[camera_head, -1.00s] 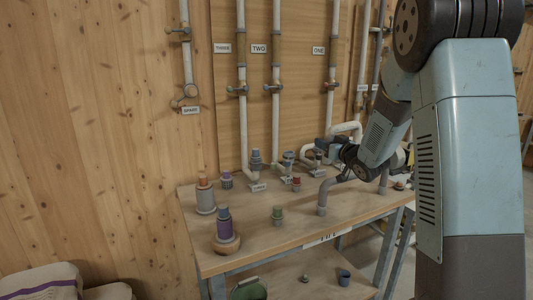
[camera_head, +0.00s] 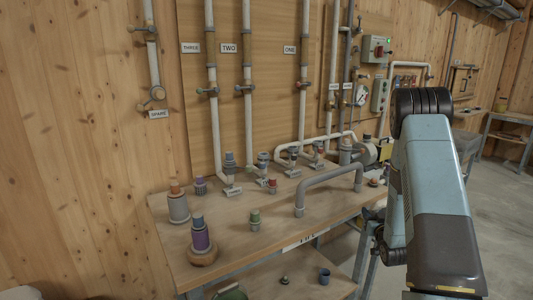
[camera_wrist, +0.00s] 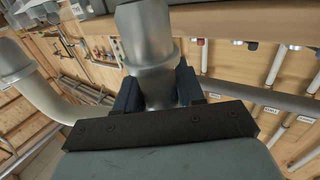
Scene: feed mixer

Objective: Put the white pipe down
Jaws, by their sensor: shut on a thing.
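My gripper (camera_wrist: 158,88) has its two dark fingers shut on a pale grey-white pipe (camera_wrist: 146,38), taken here as the white pipe, which has a wide collar. A second pale pipe length (camera_wrist: 45,98) with a collar and a bend shows at the left of the wrist view; I cannot tell whether it belongs to the same piece. In the head view my gripper and the held part do not show clearly, as my arm covers the area at the right. A grey U-shaped pipe (camera_head: 325,177) stands on the workbench (camera_head: 270,231).
Wall pipes with labels rise behind. Bare wood shows at the bench front. A lower shelf holds a cup (camera_head: 324,276).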

